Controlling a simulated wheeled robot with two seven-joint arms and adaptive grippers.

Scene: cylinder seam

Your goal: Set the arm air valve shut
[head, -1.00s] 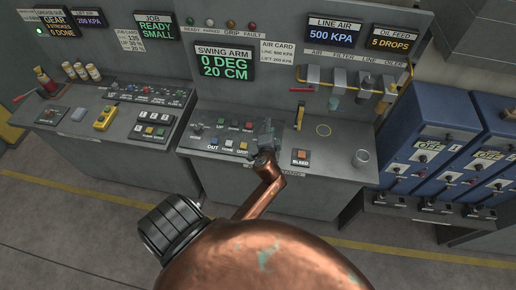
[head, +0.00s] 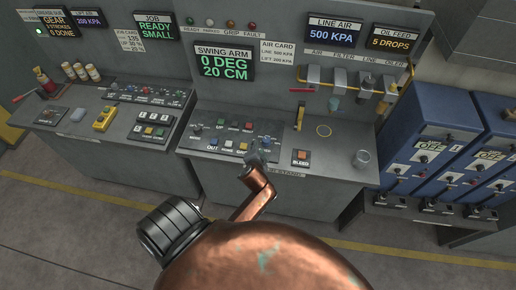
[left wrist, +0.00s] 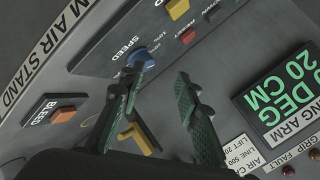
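A yellow lever (head: 299,117) stands upright on the swing arm stand's desk, right of the button panel. I take it for the arm air valve, but I can read no label on it. In the left wrist view the yellow lever (left wrist: 138,136) shows as a bent shape between the finger bases, partly hidden by one finger. My left gripper (head: 259,154) is over the front right of the button panel, left of the lever and apart from it. The wrist view shows its green-padded fingers (left wrist: 162,72) open and empty, one tip overlapping a blue SPEED knob (left wrist: 142,58). My right gripper is not in view.
An orange BLEED button (head: 301,156) sits right of the gripper, and a clear cup (head: 361,158) further right. The SWING ARM screen (head: 224,62) reads 0 DEG, 20 CM. A yellow pipe with air fittings (head: 338,85) runs along the back wall. Blue cabinets (head: 430,125) stand at right.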

